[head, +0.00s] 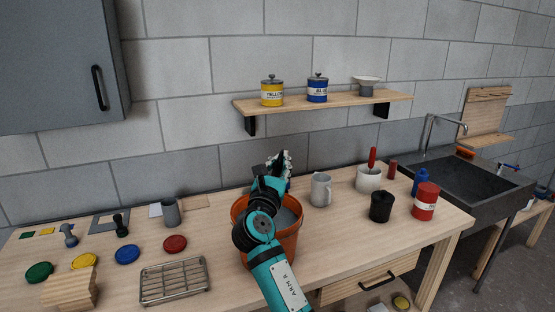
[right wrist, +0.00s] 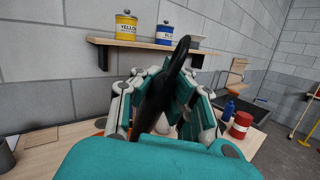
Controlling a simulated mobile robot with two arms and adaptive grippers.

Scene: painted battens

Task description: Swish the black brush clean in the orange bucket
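The orange bucket (head: 291,243) stands on the wooden table and holds greyish liquid. My right arm crosses in front of it and hides much of it. My right gripper (head: 281,163) is above the bucket's far rim. In the right wrist view, the gripper (right wrist: 166,105) is shut on the black brush (right wrist: 176,68), whose dark handle shows between the fingers. The brush's bristles are hidden, so I cannot tell whether they touch the liquid. My left gripper is not in view.
A white mug (head: 321,190), a white pot (head: 368,179) with a red-handled tool, a black cup (head: 381,207) and a red can (head: 425,201) stand right of the bucket. A wire rack (head: 173,282) and coloured lids lie left. A shelf (head: 330,101) with paint tins hangs behind.

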